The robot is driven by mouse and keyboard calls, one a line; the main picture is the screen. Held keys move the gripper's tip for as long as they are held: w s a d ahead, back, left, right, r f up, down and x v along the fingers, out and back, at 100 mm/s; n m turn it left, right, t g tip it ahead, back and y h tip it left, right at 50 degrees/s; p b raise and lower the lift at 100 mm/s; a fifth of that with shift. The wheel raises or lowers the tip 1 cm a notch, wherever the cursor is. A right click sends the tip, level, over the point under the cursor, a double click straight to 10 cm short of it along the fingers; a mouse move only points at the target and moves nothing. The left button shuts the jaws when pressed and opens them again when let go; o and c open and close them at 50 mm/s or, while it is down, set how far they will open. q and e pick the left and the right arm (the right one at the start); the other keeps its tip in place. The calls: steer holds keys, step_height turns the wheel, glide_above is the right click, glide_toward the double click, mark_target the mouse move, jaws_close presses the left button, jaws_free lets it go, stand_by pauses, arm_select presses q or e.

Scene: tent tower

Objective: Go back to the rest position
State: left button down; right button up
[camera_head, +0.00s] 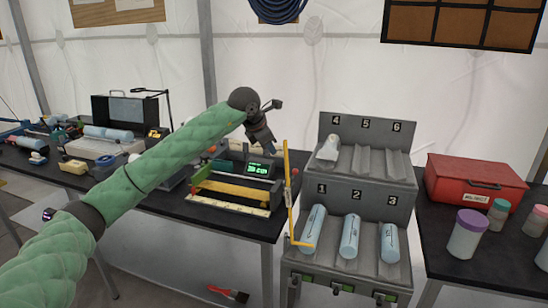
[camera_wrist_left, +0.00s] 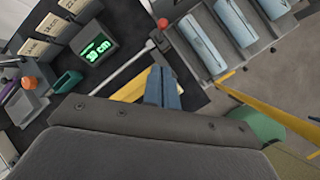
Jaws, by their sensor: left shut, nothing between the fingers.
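My left arm (camera_head: 160,165), in a green padded sleeve, reaches in from the lower left in the head view. Its gripper (camera_head: 268,150) points down above the table's right end, near the measuring device with a green display (camera_head: 261,169). In the left wrist view the gripper fingers (camera_wrist_left: 163,88) are together with nothing between them. The display (camera_wrist_left: 97,47) shows there as well. My right gripper is in neither view.
A grey stepped rack (camera_head: 377,200) with numbered slots holds blue cylinders (camera_head: 313,230) below and a white item (camera_head: 328,147) above. A yellow bar (camera_head: 287,190) stands at its left edge. A red case (camera_head: 473,182) and lidded jars (camera_head: 467,235) sit on the right table.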

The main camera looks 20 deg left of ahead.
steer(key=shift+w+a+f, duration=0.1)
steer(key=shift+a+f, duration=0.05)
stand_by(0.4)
